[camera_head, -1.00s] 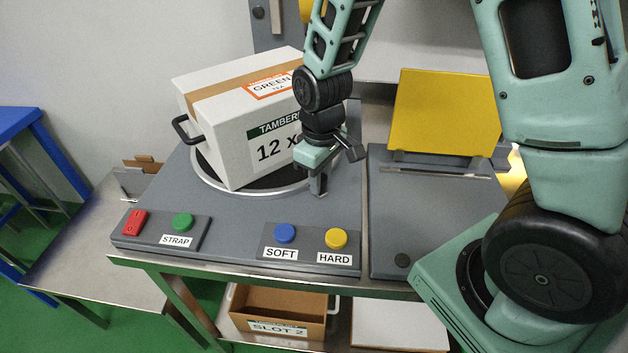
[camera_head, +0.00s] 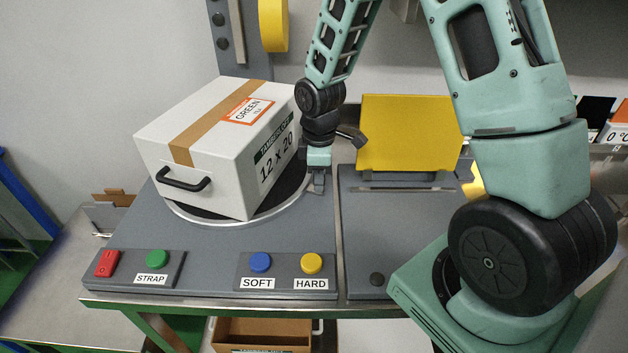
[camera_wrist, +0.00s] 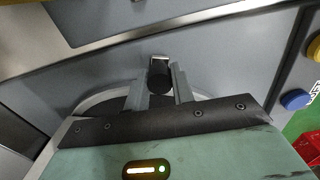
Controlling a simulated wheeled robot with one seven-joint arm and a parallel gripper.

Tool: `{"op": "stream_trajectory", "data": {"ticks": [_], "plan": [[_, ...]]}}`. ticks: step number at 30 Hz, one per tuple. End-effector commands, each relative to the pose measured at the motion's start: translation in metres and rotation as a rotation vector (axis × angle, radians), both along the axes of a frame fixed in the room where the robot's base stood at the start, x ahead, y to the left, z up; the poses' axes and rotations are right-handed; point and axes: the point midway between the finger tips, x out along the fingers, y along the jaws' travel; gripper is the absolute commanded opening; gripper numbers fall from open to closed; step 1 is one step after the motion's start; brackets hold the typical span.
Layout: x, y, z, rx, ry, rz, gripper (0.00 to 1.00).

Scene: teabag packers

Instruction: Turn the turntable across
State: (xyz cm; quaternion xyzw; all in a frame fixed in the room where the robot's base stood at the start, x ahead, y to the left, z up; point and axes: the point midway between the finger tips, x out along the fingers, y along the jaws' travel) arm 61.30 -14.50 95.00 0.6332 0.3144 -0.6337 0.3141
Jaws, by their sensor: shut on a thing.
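The round turntable (camera_head: 190,216) is a dark disc with a pale rim, set in the grey bench top. A white carton (camera_head: 200,140) with brown tape, a black handle, a GREEN label and "12 x 20" print sits on it, turned at an angle. My gripper (camera_head: 317,188) points down at the turntable's right edge. In the wrist view my gripper (camera_wrist: 160,90) is shut on a dark upright peg (camera_wrist: 159,73) at the turntable's rim (camera_wrist: 98,98). The peg's base is hidden in the head view.
In front lie a red switch (camera_head: 106,263), a green STRAP button (camera_head: 157,258), a blue SOFT button (camera_head: 260,262) and a yellow HARD button (camera_head: 311,263). A yellow panel (camera_head: 410,132) stands right of my gripper. A yellow-and-grey post rises behind the carton.

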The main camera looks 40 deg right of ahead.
Motion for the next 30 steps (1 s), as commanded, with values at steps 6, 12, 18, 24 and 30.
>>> {"op": "stream_trajectory", "data": {"ticks": [6, 12, 18, 24, 30], "plan": [[0.009, -0.010, 0.002, 0.001, -0.006, 0.053, 0.00], [0.013, -0.014, 0.002, 0.000, -0.006, 0.078, 0.00], [0.014, -0.015, 0.002, 0.000, -0.006, 0.085, 0.00], [0.014, -0.015, 0.002, 0.000, -0.006, 0.085, 0.00], [0.014, -0.015, 0.001, 0.000, -0.005, 0.086, 0.46]]}}
